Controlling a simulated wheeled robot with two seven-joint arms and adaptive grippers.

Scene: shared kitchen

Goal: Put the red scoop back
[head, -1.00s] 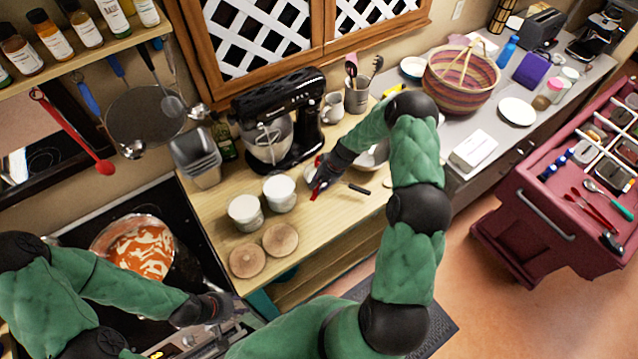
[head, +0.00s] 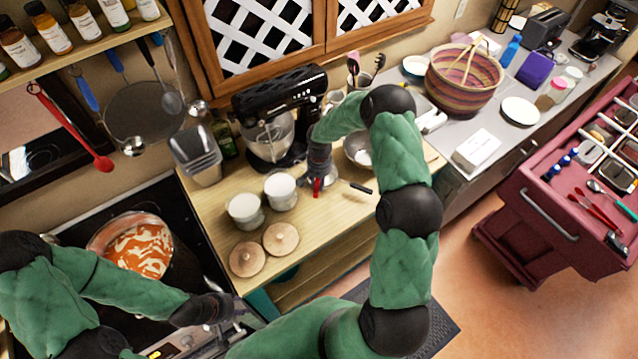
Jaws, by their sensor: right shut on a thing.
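My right gripper (head: 318,178) points down over the wooden counter, just right of two white-topped canisters. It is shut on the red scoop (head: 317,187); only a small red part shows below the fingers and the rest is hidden. The near canister (head: 245,212) and the far canister (head: 280,192) stand upright side by side. Two round wooden lids (head: 248,260) lie flat in front of them. My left gripper (head: 222,306) hangs low by the front of the stove, and its fingers are too unclear to read.
A black stand mixer (head: 280,105) stands behind the canisters. A metal bowl (head: 357,148) and a dark-handled utensil (head: 361,188) are right of my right gripper. A pot of red sauce (head: 128,245) sits on the stove. Counter front of the gripper is clear.

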